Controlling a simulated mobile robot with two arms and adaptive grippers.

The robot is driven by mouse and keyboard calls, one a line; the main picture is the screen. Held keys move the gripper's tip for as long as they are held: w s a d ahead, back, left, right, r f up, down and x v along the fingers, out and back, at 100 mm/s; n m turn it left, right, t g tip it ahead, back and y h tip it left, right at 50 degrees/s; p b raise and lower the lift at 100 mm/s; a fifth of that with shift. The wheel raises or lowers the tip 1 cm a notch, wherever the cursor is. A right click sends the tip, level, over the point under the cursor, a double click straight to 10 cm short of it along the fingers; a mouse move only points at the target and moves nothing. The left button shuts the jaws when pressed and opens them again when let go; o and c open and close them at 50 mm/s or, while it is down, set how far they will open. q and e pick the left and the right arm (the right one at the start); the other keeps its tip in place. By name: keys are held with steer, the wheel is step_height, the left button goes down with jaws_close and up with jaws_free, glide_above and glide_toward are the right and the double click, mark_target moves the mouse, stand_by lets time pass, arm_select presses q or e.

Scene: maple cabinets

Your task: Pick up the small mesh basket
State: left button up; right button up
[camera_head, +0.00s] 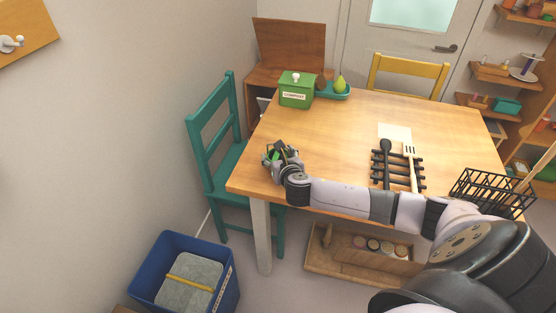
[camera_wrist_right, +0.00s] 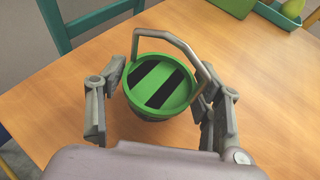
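A small round basket (camera_wrist_right: 150,112) with a dark side, a green top with black stripes and a grey arched handle stands on the wooden table. In the head view the small basket (camera_head: 276,156) shows only in part at the table's left corner, mostly hidden by my right gripper (camera_head: 283,152). In the right wrist view my right gripper (camera_wrist_right: 163,82) is open, with one finger on each side of the basket. The fingers look slightly apart from its rim. My left gripper is not in view.
A green compost box (camera_head: 296,90) and a teal tray (camera_head: 333,91) with a pear stand at the back. A black rack (camera_head: 380,171) with utensils lies mid-table. A larger black wire basket (camera_head: 490,192) is at right. A teal chair (camera_head: 216,128) stands close at left.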

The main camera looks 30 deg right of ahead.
steer(key=c, duration=0.6)
steer(key=shift+c, duration=0.2)
